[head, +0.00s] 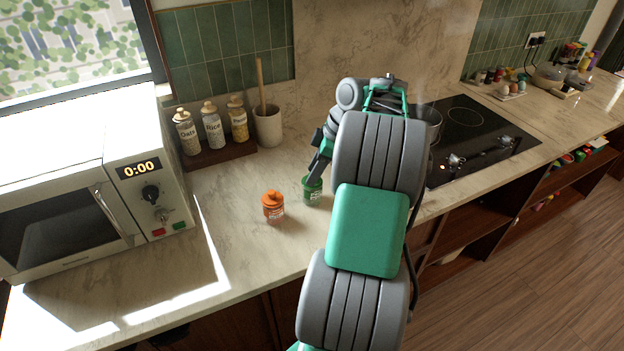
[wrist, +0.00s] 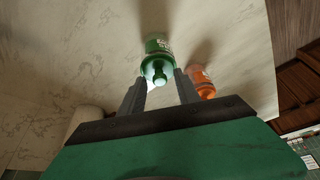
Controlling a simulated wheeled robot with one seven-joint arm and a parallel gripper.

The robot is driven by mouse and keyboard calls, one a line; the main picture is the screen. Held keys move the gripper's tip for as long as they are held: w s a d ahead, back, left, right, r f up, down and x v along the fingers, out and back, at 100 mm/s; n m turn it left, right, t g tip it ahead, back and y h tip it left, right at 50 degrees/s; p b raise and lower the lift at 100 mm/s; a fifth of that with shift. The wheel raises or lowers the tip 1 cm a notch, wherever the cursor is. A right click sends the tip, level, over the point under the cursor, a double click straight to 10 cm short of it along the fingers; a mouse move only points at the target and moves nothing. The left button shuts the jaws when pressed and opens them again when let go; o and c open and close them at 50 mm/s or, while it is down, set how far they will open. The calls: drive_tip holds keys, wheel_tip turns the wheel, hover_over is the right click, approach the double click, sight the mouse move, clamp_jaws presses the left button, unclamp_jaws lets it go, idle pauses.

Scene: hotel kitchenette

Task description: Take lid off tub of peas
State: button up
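The green tub of peas (head: 313,193) stands upright on the marble counter, next to an orange tub (head: 273,210). In the wrist view the peas tub (wrist: 157,44) shows its lid (wrist: 158,67) in place, with a round knob facing my gripper. My gripper (wrist: 161,77) is open, its two fingers apart on either side of the knob, with gaps showing on both sides. In the head view my gripper (head: 317,170) is just above the peas tub and hides part of its top.
The orange tub (wrist: 201,84) is close beside the right finger. A microwave (head: 90,190) is at left. Jars on a wooden tray (head: 222,154) and a utensil pot (head: 267,128) stand behind. A stove (head: 485,140) with a pot (head: 427,118) is at right. Counter in front is clear.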

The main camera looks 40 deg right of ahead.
clamp_jaws()
idle(0.5)
